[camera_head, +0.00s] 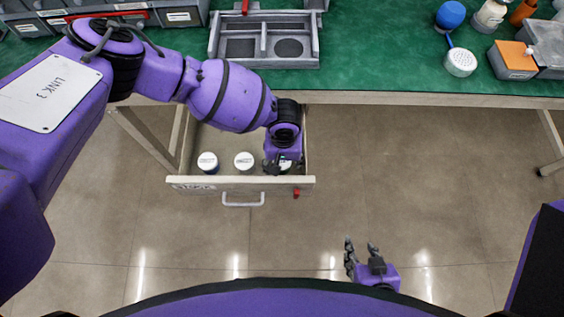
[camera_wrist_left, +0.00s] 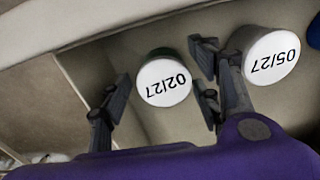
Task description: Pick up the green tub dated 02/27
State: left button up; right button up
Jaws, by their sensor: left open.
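The tub dated 02/27 (camera_wrist_left: 165,84) shows in the left wrist view with a white lid and a sliver of dark green side. It stands between the spread fingers of my open left gripper (camera_wrist_left: 161,75), with gaps visible on both sides. A tub dated 05/27 (camera_wrist_left: 272,58) stands close beside the right finger, which partly hides it. In the head view my left gripper (camera_head: 281,167) is low in the drawer's right end, over a mostly hidden white lid. My right gripper (camera_head: 361,246) is open and empty in front of the drawer.
The open drawer (camera_head: 240,182) has a front wall with a handle. Two white-lidded tubs, a left one (camera_head: 207,162) and a middle one (camera_head: 244,161), stand in it; their dates are unreadable there. The green bench top (camera_head: 390,70) is above. The floor to the right is clear.

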pick_arm(q)
jog(key=shift+f, duration=0.1)
jog(key=c, duration=1.2)
